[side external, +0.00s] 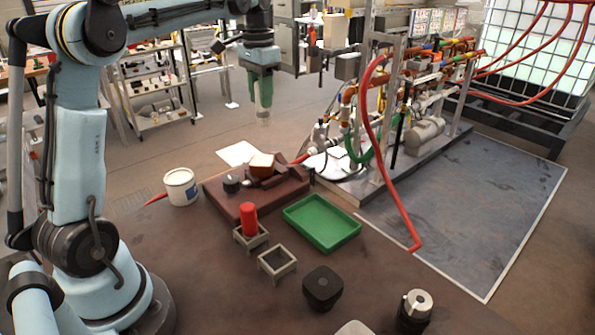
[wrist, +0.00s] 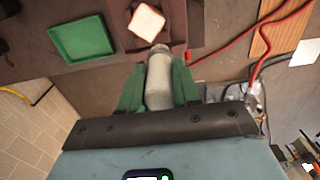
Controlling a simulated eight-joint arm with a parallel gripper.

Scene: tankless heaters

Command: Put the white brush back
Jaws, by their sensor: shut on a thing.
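My gripper (side external: 263,98) is raised in the air above the floor, behind the brown board. It is shut on a pale grey-white cylindrical thing, which I take to be the white brush (wrist: 159,78). In the wrist view the green fingers of my gripper (wrist: 158,88) are on either side of it, and its rounded end points away from the palm. In the side view only a short pale end of the brush (side external: 263,119) shows below the fingers. An empty square grey holder (side external: 277,264) stands in front; a similar holder (side external: 250,238) contains a red cylinder (side external: 248,219).
The brown board (side external: 222,203) carries a tan-topped block (side external: 262,164) and a small dark cylinder. A green tray (side external: 321,222) lies beside it. A white bucket (side external: 181,187) stands left. A piping rig (side external: 400,110) with red hoses stands right of my gripper. A black block (side external: 322,288) is in front.

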